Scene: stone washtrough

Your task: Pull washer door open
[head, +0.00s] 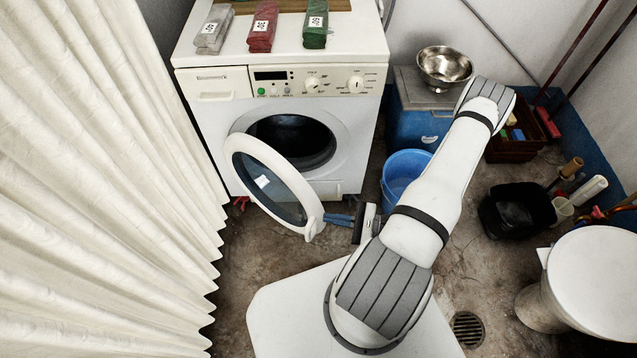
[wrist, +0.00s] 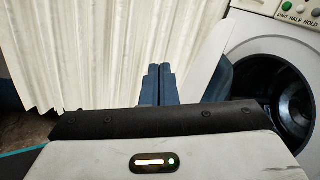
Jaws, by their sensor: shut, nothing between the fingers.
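The washer (head: 350,100) stands against the back with its round drum opening (head: 300,140) uncovered. Its door (head: 278,197), a white ring with dark glass, is swung wide out to the front left. My gripper (head: 338,219) is beside the door's free edge at the lower right. Its blue fingers are shut together with nothing between them. Whether they touch the rim I cannot tell. In the wrist view my gripper (wrist: 158,84) shows closed fingers before the curtain, and the drum opening (wrist: 272,100) is at right. A blue-grey piece beside the fingers there is unclear.
A white curtain (head: 90,200) hangs along the left, close to the door. A blue bucket (head: 400,172) and a blue box (head: 422,122) with a metal bowl (head: 445,66) stand right of the washer. A black tub (head: 516,210) and white round-topped stool (head: 595,270) are farther right.

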